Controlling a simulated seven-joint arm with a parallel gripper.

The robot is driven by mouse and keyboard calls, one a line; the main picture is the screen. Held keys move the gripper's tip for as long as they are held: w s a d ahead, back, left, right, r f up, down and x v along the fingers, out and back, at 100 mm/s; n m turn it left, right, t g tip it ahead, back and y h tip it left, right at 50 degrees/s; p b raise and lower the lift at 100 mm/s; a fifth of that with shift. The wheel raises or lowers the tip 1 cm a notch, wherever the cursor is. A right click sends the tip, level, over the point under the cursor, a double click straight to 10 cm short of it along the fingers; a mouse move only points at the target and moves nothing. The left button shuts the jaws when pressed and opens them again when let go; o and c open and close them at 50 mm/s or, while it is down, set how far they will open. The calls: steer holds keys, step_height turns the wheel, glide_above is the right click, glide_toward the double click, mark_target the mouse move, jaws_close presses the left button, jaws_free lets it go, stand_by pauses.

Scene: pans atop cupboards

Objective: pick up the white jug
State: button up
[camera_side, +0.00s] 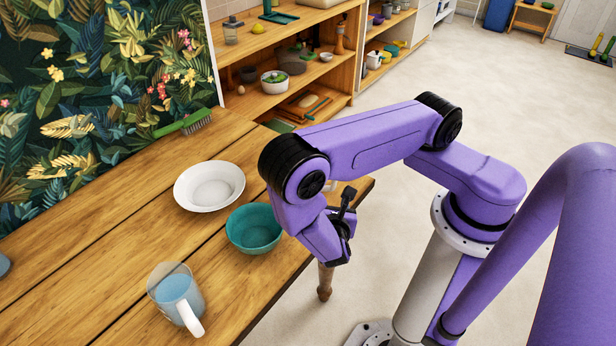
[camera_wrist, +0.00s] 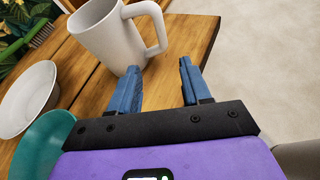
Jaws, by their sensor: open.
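The white jug (camera_wrist: 112,38) stands upright on the wooden table near its corner, in the upper middle of the wrist view. Its handle points right and lies ahead of the gap between my fingers. In the side view my arm hides nearly all of it; only a small pale patch shows behind the arm. My gripper (camera_wrist: 159,65) is open and empty, with blue fingers spread apart. The left fingertip appears close to the jug's base; I cannot tell if it touches. In the side view my gripper (camera_side: 345,222) is by the table's right edge, its fingers mostly hidden.
A teal bowl (camera_side: 254,229) and a white dish (camera_side: 209,186) sit on the table (camera_side: 95,258), left of my gripper. A clear jug with blue contents (camera_side: 176,293) stands nearer the front. A green brush (camera_side: 185,123) lies at the back. Open floor lies right of the table.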

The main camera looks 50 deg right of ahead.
steer(key=x, duration=0.7)
steer(key=shift+w+d+f, duration=0.1)
steer(key=shift+w+d, duration=0.05)
steer(key=shift+d, duration=0.2)
steer(key=x, duration=0.4)
steer(key=shift+d+r, duration=0.3)
steer(key=shift+d, duration=0.15)
steer(key=shift+w+d+f, duration=0.15)
steer(key=shift+d, duration=0.1)
jaws_close()
